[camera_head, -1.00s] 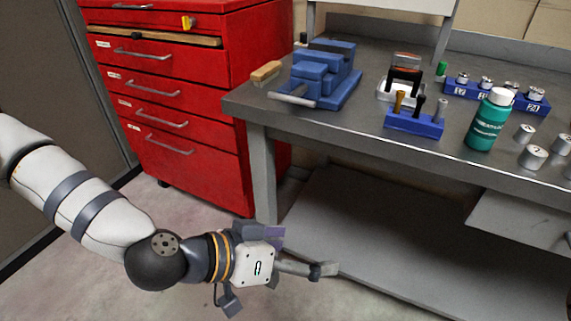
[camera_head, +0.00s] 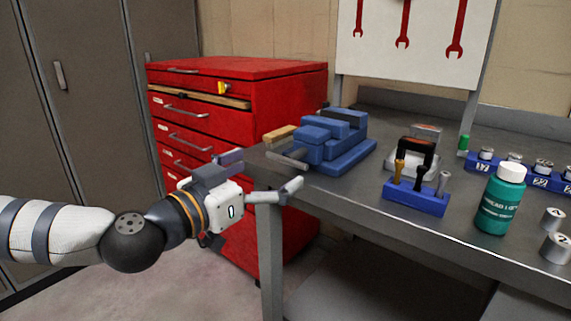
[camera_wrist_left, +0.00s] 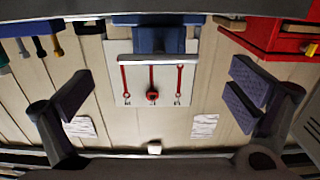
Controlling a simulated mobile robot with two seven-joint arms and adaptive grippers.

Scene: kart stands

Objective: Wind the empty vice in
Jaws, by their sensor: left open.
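The blue vice (camera_head: 330,153) sits at the left end of the grey workbench (camera_head: 340,190), and no workpiece shows in its jaws. Its pale handle bar (camera_head: 287,160) sticks out at the front, past the bench's left edge. My left gripper (camera_head: 262,174) is open and empty, in front of the vice and a little below the handle. In the left wrist view the two dark finger pads (camera_wrist_left: 160,95) stand wide apart. There the vice (camera_wrist_left: 155,38) and its crosswise handle bar (camera_wrist_left: 158,57) show at the top, between and beyond the fingers. My right gripper is out of view.
A wooden-handled brush (camera_head: 281,132) lies beside the vice. A blue tool holder (camera_head: 414,197), a green bottle (camera_head: 500,200) and metal cylinders (camera_head: 553,220) stand to the right. A red drawer cabinet (camera_head: 235,90) stands behind my gripper. Floor left of the bench is clear.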

